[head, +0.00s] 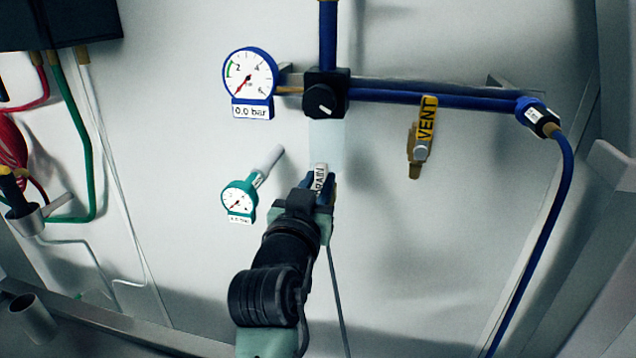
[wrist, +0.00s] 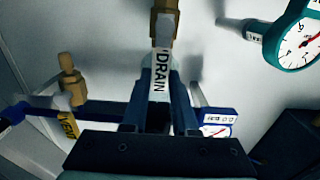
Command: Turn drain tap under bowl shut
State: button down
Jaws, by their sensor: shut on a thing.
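The drain tap has a handle with a white DRAIN label (head: 320,178), below the pale, see-through bowl (head: 327,137) on the wall. In the wrist view the labelled handle (wrist: 159,72) runs down between my fingers from a brass body (wrist: 163,25). My gripper (head: 319,188) is shut on this handle, with one blue finger on each side of it. My gripper (wrist: 162,92) also fills the lower middle of the wrist view. My fingers hide part of the tap in the head view, so how far it is turned cannot be told.
A black regulator (head: 325,95) sits above the bowl, with a blue gauge (head: 249,77) at its left. A green gauge (head: 239,198) stands close left of my gripper. A yellow-labelled VENT tap (head: 422,135) hangs at the right. The wall below it is clear.

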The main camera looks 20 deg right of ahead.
jog(key=shift+s+f+b, duration=0.1)
jog(key=shift+f+b, duration=0.05)
jog(key=shift+b, duration=0.2)
dwell(0.4)
jog(key=m+b, duration=0.1)
jog(key=d+m+b, duration=0.1)
jog(key=m+b, duration=0.1)
jog(key=s+d+m+b, duration=0.1)
jog(key=b, duration=0.1)
jog(key=shift+f+m, duration=0.4)
jog(key=shift+s+d+f+m+b, duration=0.4)
jog(key=shift+f+m+b, duration=0.4)
jog(key=shift+m+b, duration=1.3)
jog(key=shift+s+d+f+m+b, duration=0.25)
jog(key=shift+d+f+m+b, duration=0.4)
jog(key=shift+m+b, duration=1.45)
jog(key=shift+s+d+f+m+b, duration=0.3)
jog(key=shift+f+m+b, duration=0.65)
jog(key=shift+m+b, duration=1.15)
jog(key=shift+m, duration=0.4)
jog(key=c, duration=0.7)
grip_release()
jog(key=shift+s, duration=0.1)
